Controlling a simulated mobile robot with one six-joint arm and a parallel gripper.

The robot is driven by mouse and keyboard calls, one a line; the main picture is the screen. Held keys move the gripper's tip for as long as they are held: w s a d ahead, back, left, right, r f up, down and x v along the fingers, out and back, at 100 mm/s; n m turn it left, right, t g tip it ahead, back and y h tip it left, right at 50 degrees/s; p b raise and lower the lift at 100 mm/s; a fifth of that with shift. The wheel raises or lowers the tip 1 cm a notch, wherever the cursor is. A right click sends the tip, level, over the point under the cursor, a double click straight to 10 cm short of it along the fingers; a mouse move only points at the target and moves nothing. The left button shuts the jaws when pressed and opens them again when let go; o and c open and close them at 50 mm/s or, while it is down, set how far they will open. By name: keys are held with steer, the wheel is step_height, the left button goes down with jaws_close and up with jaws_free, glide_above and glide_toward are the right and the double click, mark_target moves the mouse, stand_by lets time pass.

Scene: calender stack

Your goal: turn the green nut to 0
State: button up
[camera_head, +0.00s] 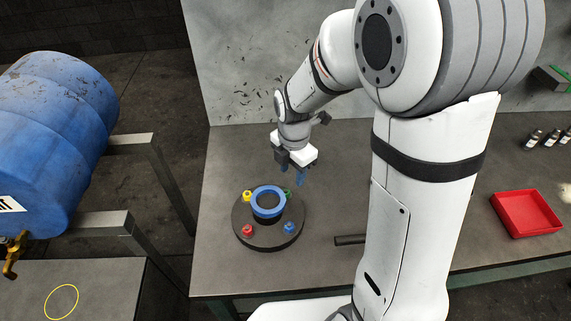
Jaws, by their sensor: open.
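A round dark disc (252,233) lies on the table, with a blue ring (268,194) raised at its middle. Around the ring sit a yellow nut (247,196), a red nut (248,230), a blue nut (290,228) and the green nut (288,194). The green nut is at the disc's back right, partly hidden by the ring. Any number marks are too small to read. My gripper (300,178) is open and empty, pointing down just above and slightly right of the green nut. It appears apart from the nut.
A dark bar (350,240) lies on the table right of the disc, partly behind my arm. A red tray (526,213) and small bottles (551,138) are at the right. A blue barrel (60,125) rests on a metal frame at the left.

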mark_target(286, 192)
steer(key=n, duration=0.1)
steer(key=w+a+f+n+p, duration=0.1)
steer(key=n, duration=0.1)
steer(key=shift+w+a+f+n, duration=0.1)
steer(key=shift+a+f+n, duration=0.05)
steer(key=shift+a+n, duration=0.15)
steer(key=shift+f+p, duration=0.5)
steer(key=shift+f, duration=3.4)
steer(key=shift+c, duration=0.3)
